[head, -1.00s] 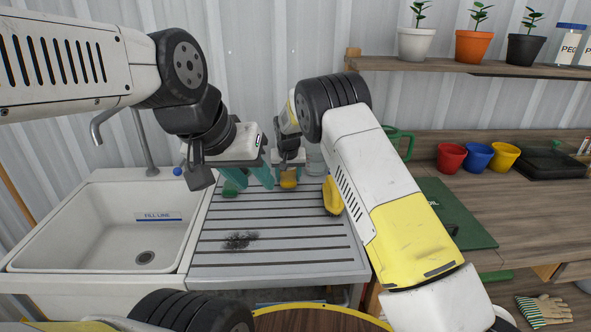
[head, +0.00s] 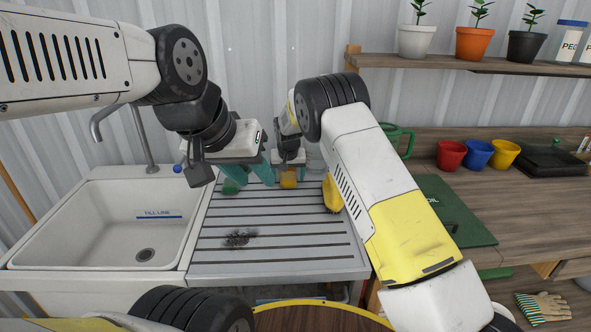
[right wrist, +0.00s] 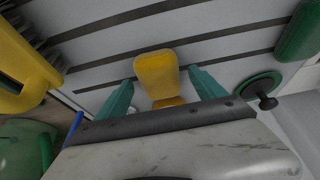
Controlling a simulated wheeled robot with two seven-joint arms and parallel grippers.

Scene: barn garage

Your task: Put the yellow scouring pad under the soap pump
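The yellow scouring pad (head: 289,178) is at the back of the grey ribbed drainboard. In the right wrist view the pad (right wrist: 157,75) lies between the teal fingers of my right gripper (right wrist: 160,80), with a small gap showing at each side. My right gripper (head: 289,168) is open and low over the board. My left gripper (head: 256,172) is just left of it in the head view, its teal fingers spread apart, with nothing visible between them. I cannot make out the soap pump for certain; a clear container (head: 315,160) is partly hidden behind my right arm.
A green pad (head: 231,187) lies left on the board (head: 290,250); a yellow brush (head: 331,193) lies right. A green disc with a black knob (right wrist: 260,88) is close to my right gripper. The sink (head: 110,225) is left. The board's front is clear except for a dark smudge.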

